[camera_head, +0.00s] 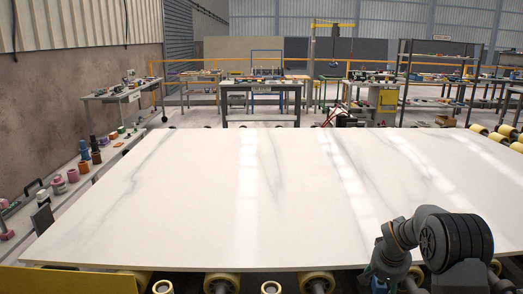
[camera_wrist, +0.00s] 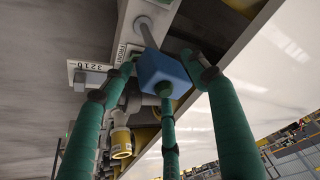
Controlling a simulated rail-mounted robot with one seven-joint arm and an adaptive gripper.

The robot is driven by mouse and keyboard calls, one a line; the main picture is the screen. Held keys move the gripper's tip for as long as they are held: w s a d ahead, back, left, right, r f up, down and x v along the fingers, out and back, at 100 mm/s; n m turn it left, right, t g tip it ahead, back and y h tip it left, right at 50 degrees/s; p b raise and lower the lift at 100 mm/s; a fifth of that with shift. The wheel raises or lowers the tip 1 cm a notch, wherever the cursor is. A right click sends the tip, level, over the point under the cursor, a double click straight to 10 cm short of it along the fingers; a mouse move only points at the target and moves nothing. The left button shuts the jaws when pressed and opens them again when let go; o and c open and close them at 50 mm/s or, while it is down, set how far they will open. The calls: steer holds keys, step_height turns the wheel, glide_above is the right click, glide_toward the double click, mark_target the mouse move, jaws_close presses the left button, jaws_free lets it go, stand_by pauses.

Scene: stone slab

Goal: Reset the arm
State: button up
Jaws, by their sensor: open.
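My arm (camera_head: 425,240) is folded at the lower right of the head view, at the front edge of the white stone slab (camera_head: 230,190). My gripper (camera_wrist: 163,70) shows in the wrist view with green fingers spread open. In the head view its end reaches the bottom edge of the picture and the fingertips are hidden. A blue block (camera_wrist: 163,68) with a grey rod above it appears between the fingertips in the wrist view. I cannot tell whether any finger touches it.
The slab's top is clear. Yellow rollers (camera_head: 222,283) run under its front edge. Small coloured items, including a pink one (camera_head: 73,175), stand on a ledge at left. Workbenches (camera_head: 260,98) stand behind. A yellow part (camera_wrist: 121,142) shows near the fingers in the wrist view.

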steer(key=v, duration=1)
steer(key=s+a+f+n+y+b, duration=0.1)
steer(key=s+a+f+n+b, duration=0.1)
steer(key=a+f+b, duration=0.1)
steer(key=s+a+f+n+y+b, duration=0.1)
steer(key=s+a+f+n+b, duration=0.1)
steer(key=a+f, duration=0.4)
steer(key=s+a+f+n+b, duration=0.2)
steer(key=s+a+f+b, duration=0.1)
steer(key=a, duration=0.4)
steer(key=shift+s+a+f+y+b, duration=0.1)
steer(key=shift+s+f+y+b, duration=0.25)
steer(key=shift+s+f, duration=0.3)
steer(key=s+a+f+n+b, duration=0.2)
steer(key=s+f+b, duration=0.4)
steer(key=f+b, duration=0.3)
steer(key=s+a+f+n+g+y+b, duration=0.1)
steer(key=s+a+f+n+b, duration=0.1)
steer(key=s+a+f+b, duration=0.3)
steer(key=s+a+f+n+g+b, duration=0.1)
steer(key=s+a+f+n+b, duration=0.1)
steer(key=s+f+b, duration=0.7)
steer(key=shift+s+a+f+n+y+b, duration=0.3)
steer(key=shift+a+f+b, duration=0.6)
steer(key=shift+f+b, duration=1.8)
steer(key=shift+w+f+p, duration=0.1)
steer(key=shift+f+p, duration=0.4)
steer(key=shift+p, duration=0.05)
